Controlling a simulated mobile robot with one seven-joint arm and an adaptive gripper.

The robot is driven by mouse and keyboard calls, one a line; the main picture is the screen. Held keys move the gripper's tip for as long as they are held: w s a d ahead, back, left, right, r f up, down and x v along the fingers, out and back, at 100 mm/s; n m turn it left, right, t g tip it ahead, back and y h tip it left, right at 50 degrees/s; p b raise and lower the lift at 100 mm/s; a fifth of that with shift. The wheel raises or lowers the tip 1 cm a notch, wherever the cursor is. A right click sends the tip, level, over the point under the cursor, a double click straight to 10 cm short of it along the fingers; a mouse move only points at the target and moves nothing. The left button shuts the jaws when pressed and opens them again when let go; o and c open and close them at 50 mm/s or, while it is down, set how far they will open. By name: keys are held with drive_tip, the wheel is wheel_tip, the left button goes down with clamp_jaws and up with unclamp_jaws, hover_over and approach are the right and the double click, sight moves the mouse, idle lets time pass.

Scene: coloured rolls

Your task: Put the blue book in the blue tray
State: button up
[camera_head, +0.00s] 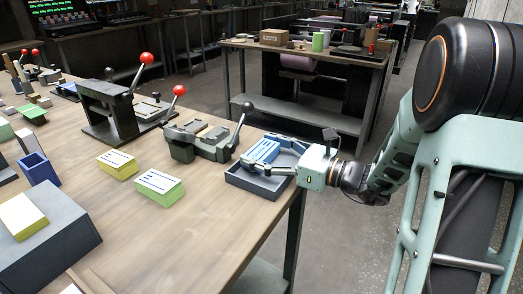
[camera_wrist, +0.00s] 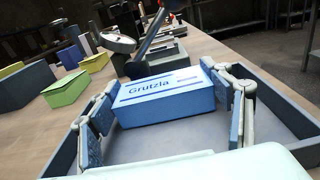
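The blue book (camera_wrist: 165,92), a thick block with "Grutzla" on its face, sits between the two fingers of my gripper (camera_wrist: 162,100) in the wrist view. The fingers appear to touch its left and right sides. In the head view the blue book (camera_head: 263,150) is at the far side of the blue-grey tray (camera_head: 252,184), within or just above its walls. My gripper (camera_head: 277,162) reaches over the tray from the right. The wrist view shows the tray's bare floor and right wall (camera_wrist: 285,112). Whether the book rests on the tray floor is hard to tell.
A green book (camera_head: 159,187) and a yellow book (camera_head: 117,164) lie left of the tray. Lever tools (camera_head: 200,140) with upright handles stand behind it. The table's front middle is clear.

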drive_tip(key=shift+o, duration=1)
drive_tip(key=shift+s+f, duration=0.2)
drive_tip(key=shift+f, duration=0.7)
drive_tip(key=shift+r, duration=0.2)
drive_tip(key=r+p+v, duration=0.1)
drive_tip(key=p+v, duration=0.2)
drive_tip(key=v, duration=0.9)
drive_tip(key=shift+w+r, duration=0.2)
drive_tip(key=shift+r, duration=0.1)
